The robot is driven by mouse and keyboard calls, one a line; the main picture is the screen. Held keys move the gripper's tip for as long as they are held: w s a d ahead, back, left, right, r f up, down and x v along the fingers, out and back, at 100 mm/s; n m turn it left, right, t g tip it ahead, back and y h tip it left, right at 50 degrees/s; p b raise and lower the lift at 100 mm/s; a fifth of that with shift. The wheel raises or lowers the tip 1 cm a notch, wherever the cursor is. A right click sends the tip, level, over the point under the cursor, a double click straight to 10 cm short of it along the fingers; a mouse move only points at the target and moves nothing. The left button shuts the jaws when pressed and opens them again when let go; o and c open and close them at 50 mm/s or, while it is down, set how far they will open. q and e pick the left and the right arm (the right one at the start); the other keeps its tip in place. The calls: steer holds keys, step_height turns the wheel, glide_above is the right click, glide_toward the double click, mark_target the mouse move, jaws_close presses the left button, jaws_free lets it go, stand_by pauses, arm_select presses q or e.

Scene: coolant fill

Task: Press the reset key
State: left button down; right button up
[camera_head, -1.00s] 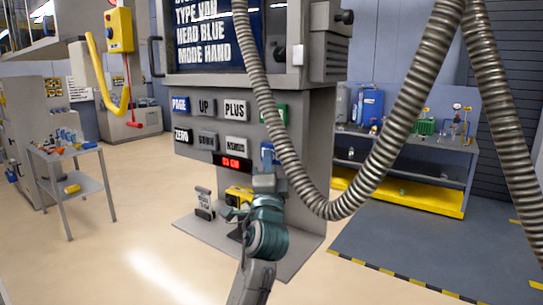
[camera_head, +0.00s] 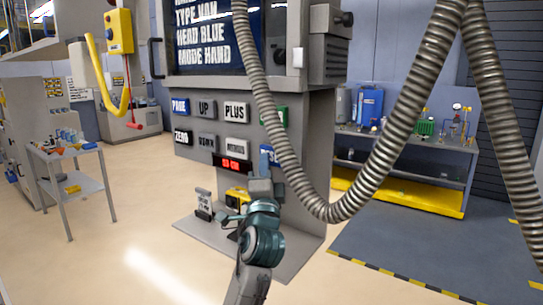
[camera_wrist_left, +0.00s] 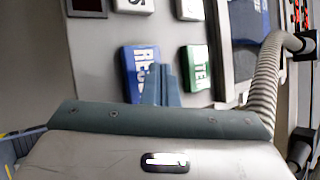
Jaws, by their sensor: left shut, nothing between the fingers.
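The reset key (camera_head: 274,156) is a blue key with white letters on the grey machine's front panel, right of the red-lit display (camera_head: 233,164). My right gripper is not in view.
A green key (camera_wrist_left: 196,68) sits beside the reset key. Other labelled keys, such as PLUS (camera_head: 236,111) and MINUS (camera_head: 236,145), are close by. A thick ribbed hose (camera_head: 291,165) hangs just right of my gripper.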

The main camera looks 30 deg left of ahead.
arm_select(q)
steer(key=shift+s, duration=0.1)
steer(key=s, duration=0.2)
steer(key=s+p, duration=0.1)
steer(key=s, duration=0.2)
steer(key=shift+a, duration=0.2)
steer(key=shift+w, duration=0.1)
stand_by(0.8)
